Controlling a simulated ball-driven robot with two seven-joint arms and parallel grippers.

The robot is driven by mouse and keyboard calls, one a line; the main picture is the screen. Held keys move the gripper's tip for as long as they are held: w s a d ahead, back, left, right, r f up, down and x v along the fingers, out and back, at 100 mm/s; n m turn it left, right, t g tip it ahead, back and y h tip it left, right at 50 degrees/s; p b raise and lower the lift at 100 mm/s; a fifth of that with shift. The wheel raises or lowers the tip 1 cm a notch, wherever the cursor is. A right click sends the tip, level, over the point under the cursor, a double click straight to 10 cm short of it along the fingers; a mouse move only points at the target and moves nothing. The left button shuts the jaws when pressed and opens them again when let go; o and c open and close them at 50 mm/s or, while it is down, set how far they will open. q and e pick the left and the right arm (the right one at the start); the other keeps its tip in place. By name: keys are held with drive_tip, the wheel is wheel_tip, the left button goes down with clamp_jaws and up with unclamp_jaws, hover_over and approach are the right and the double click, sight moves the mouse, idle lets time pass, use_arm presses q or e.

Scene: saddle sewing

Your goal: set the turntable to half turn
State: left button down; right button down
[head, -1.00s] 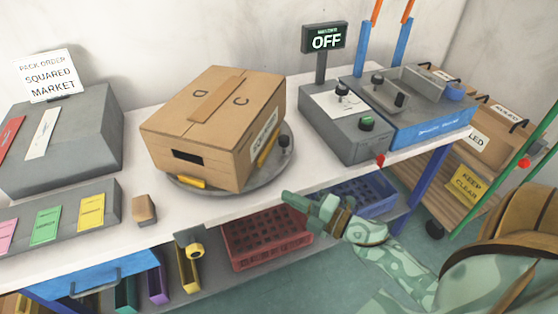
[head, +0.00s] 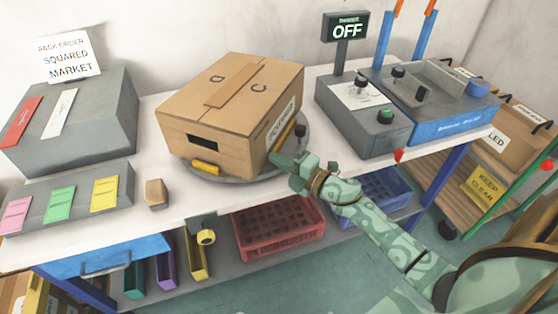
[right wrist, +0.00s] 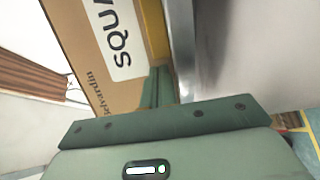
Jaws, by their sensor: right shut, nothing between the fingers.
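A round grey turntable (head: 262,172) sits on the white bench, with a small dark knob (head: 301,130) standing on its right rim. A closed cardboard box (head: 212,112) with a "SQUARED" label rests on it, between yellow blocks (head: 205,168) at its lower edges. My right gripper (head: 275,158) is shut and empty, its tip at the box's lower right side, over the front right of the turntable. In the right wrist view the shut fingers (right wrist: 158,85) lie close beside the box (right wrist: 95,60); I cannot tell whether they touch. My left gripper is not in view.
A grey control box (head: 362,110) with an "OFF" sign (head: 347,28) and a blue machine (head: 445,110) stand to the right. A wooden block (head: 155,193) and a card rack (head: 65,200) are to the left. Crates (head: 280,228) lie on the shelf below.

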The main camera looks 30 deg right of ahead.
sight(283, 140)
drive_tip(key=shift+d, duration=0.1)
